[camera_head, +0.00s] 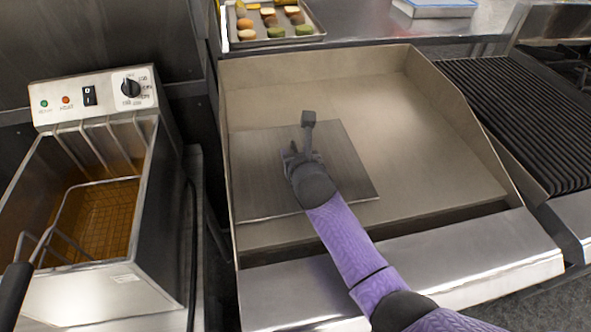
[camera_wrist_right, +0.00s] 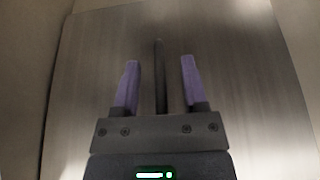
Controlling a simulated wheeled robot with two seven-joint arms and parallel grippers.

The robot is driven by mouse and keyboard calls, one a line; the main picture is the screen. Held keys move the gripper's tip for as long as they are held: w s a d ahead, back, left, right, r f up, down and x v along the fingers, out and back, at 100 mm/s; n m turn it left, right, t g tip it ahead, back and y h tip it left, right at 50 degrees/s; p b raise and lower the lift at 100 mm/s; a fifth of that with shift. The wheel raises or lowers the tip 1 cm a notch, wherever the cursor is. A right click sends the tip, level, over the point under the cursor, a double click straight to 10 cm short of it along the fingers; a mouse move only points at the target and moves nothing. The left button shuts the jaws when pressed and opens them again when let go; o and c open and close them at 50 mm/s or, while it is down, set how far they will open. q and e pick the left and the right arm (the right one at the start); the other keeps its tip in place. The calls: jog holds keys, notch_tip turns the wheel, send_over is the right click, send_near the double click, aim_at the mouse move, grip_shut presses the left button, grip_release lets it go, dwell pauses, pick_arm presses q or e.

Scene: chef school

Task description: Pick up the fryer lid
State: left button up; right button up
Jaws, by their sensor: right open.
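The fryer lid (camera_head: 258,175) is a flat, square metal plate lying on the griddle, with a dark grey handle (camera_head: 308,118) standing up near its middle. My right gripper (camera_head: 296,152) is over the lid, and the wrist and hand cover part of it. In the right wrist view, the two purple fingers of my right gripper (camera_wrist_right: 160,66) are apart. The handle (camera_wrist_right: 159,75) shows as a thin dark bar between them, with gaps on both sides. How deep it sits between the fingers is unclear. The lid (camera_wrist_right: 90,60) fills most of the background there. My left gripper is not in view.
The griddle (camera_head: 440,165) has raised walls at its back and right side. A fryer (camera_head: 165,190) with a wire basket (camera_head: 100,205) stands open at left. A tray (camera_head: 275,43) of food is behind, and a ribbed grill (camera_head: 520,120) is at right.

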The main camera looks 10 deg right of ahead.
grip_shut()
dwell(1.4)
